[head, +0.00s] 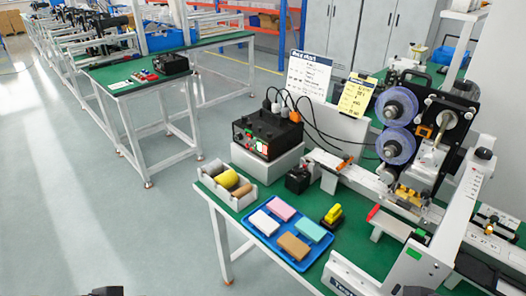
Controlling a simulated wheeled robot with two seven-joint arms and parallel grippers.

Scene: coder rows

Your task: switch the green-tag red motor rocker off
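A black control box (267,132) stands on a grey block at the back left of the near green table. Small red and green parts (249,143) show on its front face, too small to tell which is the rocker or how it is set. Another green patch (414,254) is on the white machine frame at the right, with a red strip (373,213) nearby. Dark tips of my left gripper (106,291) and my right gripper (415,291) just show at the bottom edge, apart from everything. Their fingers are cut off.
A blue tray (266,241) with coloured blocks and a white bin (203,181) of rolls lie at the table's front left. A yellow-and-black item (333,214) and a small black box (298,180) stand nearby. The reel machine (425,130) fills the right. Open floor lies left.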

